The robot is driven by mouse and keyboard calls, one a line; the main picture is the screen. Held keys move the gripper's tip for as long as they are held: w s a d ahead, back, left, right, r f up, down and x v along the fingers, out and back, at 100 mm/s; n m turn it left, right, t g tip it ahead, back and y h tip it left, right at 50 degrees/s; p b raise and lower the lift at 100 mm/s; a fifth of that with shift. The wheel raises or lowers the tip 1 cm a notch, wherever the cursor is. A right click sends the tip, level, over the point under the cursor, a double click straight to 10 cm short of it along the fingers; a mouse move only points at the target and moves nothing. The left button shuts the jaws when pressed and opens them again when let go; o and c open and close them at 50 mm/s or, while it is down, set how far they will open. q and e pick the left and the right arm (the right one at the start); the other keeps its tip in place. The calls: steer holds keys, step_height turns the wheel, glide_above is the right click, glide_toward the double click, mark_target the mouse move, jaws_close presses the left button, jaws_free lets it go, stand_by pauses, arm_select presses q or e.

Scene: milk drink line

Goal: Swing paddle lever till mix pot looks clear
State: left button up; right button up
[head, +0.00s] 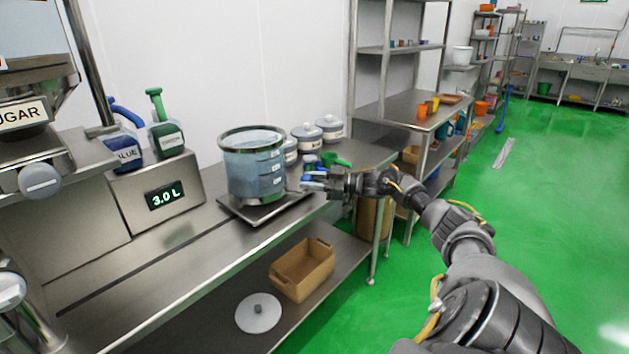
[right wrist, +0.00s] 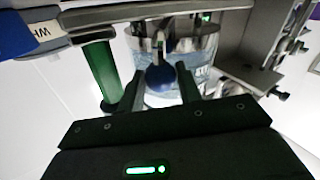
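The mix pot (head: 255,178) is a clear, round vessel with a dark rim, holding bluish liquid. It stands upright on a dark square plate on the steel counter. My right gripper (head: 316,182) is at the pot's right side in the head view. In the right wrist view, a blue ball knob (right wrist: 160,78), which looks like the paddle lever's end, lies between the two parted fingertips. I cannot tell whether the fingers touch it. The pot (right wrist: 203,45) shows behind the knob. My left gripper is out of view.
Lidded tubs (head: 306,136) stand behind the pot. A brown crate (head: 302,270) and grey lid (head: 258,313) lie on the lower shelf.

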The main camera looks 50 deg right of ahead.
steer(key=o, duration=0.4)
steer(key=shift+w+a+f, duration=0.15)
steer(key=shift+a+f, duration=0.05)
steer(key=shift+f, duration=0.3)
steer(key=shift+w+a, duration=0.1)
steer(key=shift+a, duration=0.05)
steer(key=shift+s+d+f, duration=0.2)
steer(key=shift+s+d, duration=0.15)
steer(key=shift+s, duration=0.15)
steer(key=v, duration=1)
steer(key=shift+d, duration=0.25)
steer(key=shift+r, duration=0.1)
